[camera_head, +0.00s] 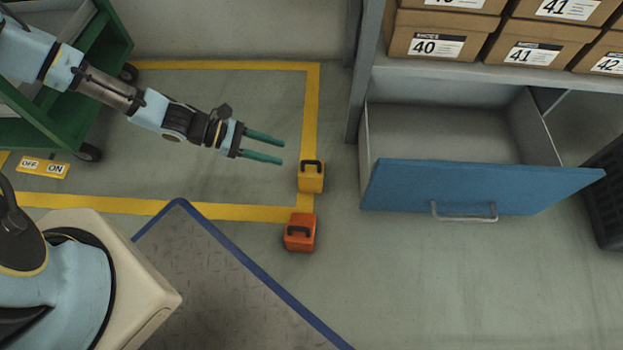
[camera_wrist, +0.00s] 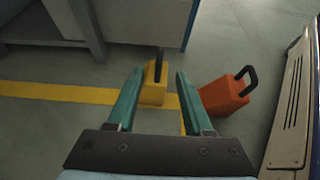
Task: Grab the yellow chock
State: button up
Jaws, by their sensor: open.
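The yellow chock (camera_head: 311,181) is a small block with a black handle on top. It stands on the floor on the yellow floor line, left of the blue drawer. My gripper (camera_head: 274,149) is open and empty, with its two teal fingers apart, and is up and to the left of the yellow chock in the head view. In the wrist view, the yellow chock (camera_wrist: 153,94) shows beyond and between the fingers of my gripper (camera_wrist: 157,88); the fingers hide part of its sides. No contact can be made out.
An orange chock (camera_head: 300,237) with a black handle stands just below the yellow one in the head view. An open blue-fronted drawer (camera_head: 470,187) is to the right. A green cart (camera_head: 105,60) is at upper left. A blue-edged mat (camera_head: 225,285) lies at the bottom.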

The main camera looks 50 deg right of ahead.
aim_at(305, 162)
jog(key=b+x, duration=0.1)
jog(key=x, duration=0.4)
jog(key=shift+s+f+b, duration=0.1)
jog(key=shift+s+b, duration=0.1)
jog(key=shift+b, duration=0.1)
jog(key=b+x, duration=0.2)
jog(key=x, duration=0.2)
jog(key=shift+f+b, duration=0.3)
jog(key=shift+b, duration=0.05)
jog(key=shift+s+d+f, duration=0.1)
jog(key=shift+s+d, duration=0.25)
jog(key=shift+d, duration=0.05)
jog(key=shift+c, duration=0.3)
grip_shut()
